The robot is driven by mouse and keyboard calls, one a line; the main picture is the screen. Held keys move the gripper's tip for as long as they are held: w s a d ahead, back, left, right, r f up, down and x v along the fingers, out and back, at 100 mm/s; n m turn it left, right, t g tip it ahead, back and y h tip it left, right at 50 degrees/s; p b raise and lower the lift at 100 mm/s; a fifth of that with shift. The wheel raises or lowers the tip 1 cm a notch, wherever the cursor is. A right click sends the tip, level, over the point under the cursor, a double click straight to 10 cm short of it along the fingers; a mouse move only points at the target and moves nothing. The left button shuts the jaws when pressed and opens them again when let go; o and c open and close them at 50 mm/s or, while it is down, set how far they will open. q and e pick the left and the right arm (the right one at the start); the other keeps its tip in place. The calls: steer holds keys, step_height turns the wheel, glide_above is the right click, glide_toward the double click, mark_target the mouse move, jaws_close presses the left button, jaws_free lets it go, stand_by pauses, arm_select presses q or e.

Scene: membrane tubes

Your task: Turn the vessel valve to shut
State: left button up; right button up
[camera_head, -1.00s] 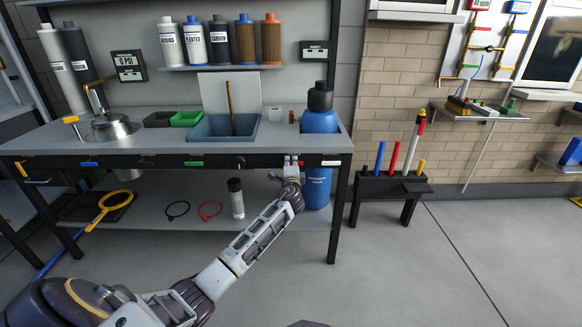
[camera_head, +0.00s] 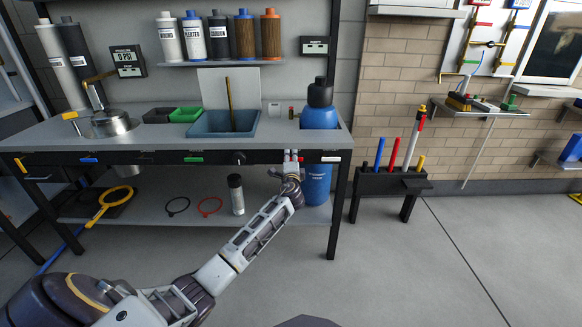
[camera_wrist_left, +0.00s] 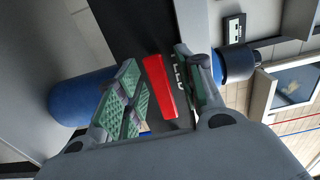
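A red handle (camera_wrist_left: 160,90) sits on the dark front edge of the bench, beside white lettering that is partly hidden. I cannot tell for certain that it is the vessel valve. My left gripper (camera_head: 291,158) is at the bench's front edge, near the right end. In the left wrist view, its two green-padded fingers (camera_wrist_left: 163,88) are apart, one on each side of the red handle. I cannot tell whether they touch it. A blue vessel (camera_head: 319,120) with a black cap stands right behind the gripper; its blue side also shows in the wrist view (camera_wrist_left: 75,97). My right gripper is not in view.
A gauge (camera_head: 127,60) on the wall reads 0 PSI. A black stand (camera_head: 380,183) with coloured rods is to the right. The floor in front is open.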

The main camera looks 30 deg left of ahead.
arm_select(q)
steer(key=shift+s, duration=0.1)
steer(key=v, duration=1.1)
steer(key=shift+s+d, duration=0.15)
steer(key=shift+s, duration=0.2)
stand_by(0.7)
